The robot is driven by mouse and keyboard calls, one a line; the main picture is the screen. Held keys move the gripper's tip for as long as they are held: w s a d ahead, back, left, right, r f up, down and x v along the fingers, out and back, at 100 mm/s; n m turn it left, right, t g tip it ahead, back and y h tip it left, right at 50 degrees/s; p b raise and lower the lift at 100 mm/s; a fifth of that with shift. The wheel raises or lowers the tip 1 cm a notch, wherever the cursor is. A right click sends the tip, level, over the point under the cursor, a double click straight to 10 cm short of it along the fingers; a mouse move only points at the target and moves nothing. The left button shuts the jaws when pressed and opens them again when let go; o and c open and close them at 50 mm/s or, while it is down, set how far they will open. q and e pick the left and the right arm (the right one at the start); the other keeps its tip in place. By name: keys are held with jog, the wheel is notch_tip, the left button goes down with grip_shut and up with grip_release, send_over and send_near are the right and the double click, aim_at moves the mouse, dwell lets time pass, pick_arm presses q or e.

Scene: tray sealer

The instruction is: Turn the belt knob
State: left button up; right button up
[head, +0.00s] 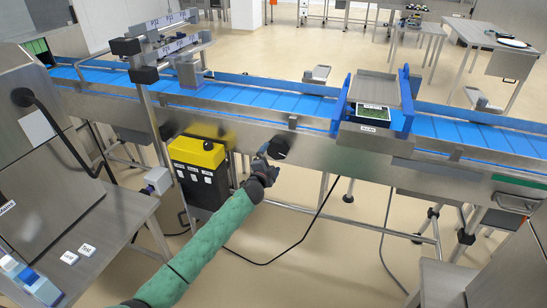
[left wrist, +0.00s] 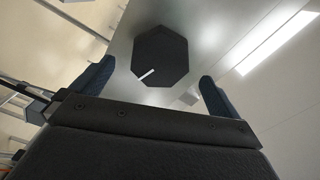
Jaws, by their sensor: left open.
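The belt knob (head: 278,148) is a dark, many-sided knob on the steel front side of the conveyor, near the middle of the head view. In the left wrist view the knob (left wrist: 160,57) shows face-on, with a white pointer line toward its lower left. My left gripper (head: 264,160) is just left of and below the knob in the head view. My right gripper is not in view.
The blue conveyor belt (head: 258,93) runs across above the knob. A black box with a yellow top (head: 197,152) hangs to the left of my gripper. A steel table (head: 95,240) stands at the lower left. The floor right of my arm is mostly clear, with a black cable.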

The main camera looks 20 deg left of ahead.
pick_arm(q)
jog(key=shift+s, duration=1.4)
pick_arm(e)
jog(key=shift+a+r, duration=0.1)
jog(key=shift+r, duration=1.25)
pick_arm(q)
jog(key=s+a+f+n+g+y, duration=0.1)
jog(key=s+a+n+g+y, duration=0.3)
jog(key=n, duration=0.3)
jog(key=s+d+f+n+g+h, duration=0.1)
jog(key=s+d+f+g, duration=0.3)
jog(key=s+f, duration=0.5)
jog(key=s+d+f+n+g+h, duration=0.2)
jog(key=s+d+f+g, duration=0.2)
jog(key=s, duration=2.2)
jog(key=s+d+f+n+g+h, duration=0.1)
jog(key=s+d+f+g, duration=0.3)
jog(key=s+d+f, duration=0.4)
jog(key=s+f+n, duration=0.1)
jog(key=s+f, duration=0.6)
jog(key=s, duration=0.2)
jog(key=shift+s+d+g, duration=0.3)
jog(key=shift+s, duration=0.05)
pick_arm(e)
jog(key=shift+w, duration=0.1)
